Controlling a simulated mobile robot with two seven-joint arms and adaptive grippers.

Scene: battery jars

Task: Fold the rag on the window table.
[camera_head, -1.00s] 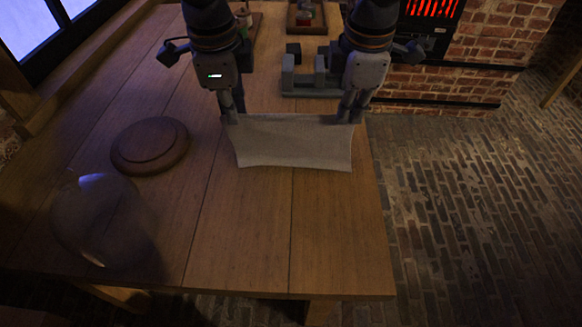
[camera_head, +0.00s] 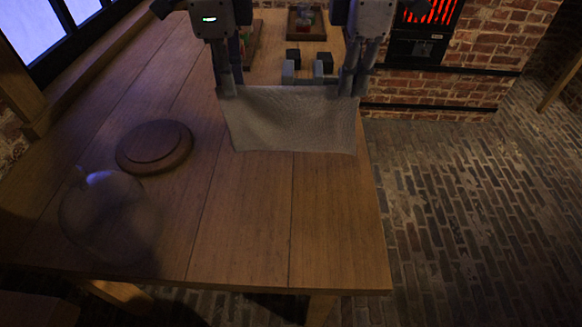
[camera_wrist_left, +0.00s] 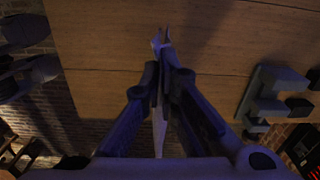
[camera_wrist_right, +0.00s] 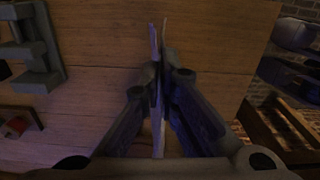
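The grey rag (camera_head: 290,122) is stretched between my two grippers at the right side of the wooden window table (camera_head: 240,235). My left gripper (camera_head: 228,92) is shut on its far left corner, and my right gripper (camera_head: 350,92) is shut on its far right corner. The rag slopes down toward the near side, its far edge raised. Whether its near edge touches the table is hard to tell. In the left wrist view, the rag (camera_wrist_left: 160,135) shows edge-on as a thin pale strip between the closed fingers; the right wrist view shows the rag (camera_wrist_right: 158,135) likewise.
A round wooden base (camera_head: 154,147) and a clear glass dome (camera_head: 108,218) stand to the left. A grey block-like fixture (camera_head: 288,72) and a small tray (camera_head: 306,24) lie beyond the rag. The table's near middle is bare. Its right edge borders the brick floor (camera_head: 470,200).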

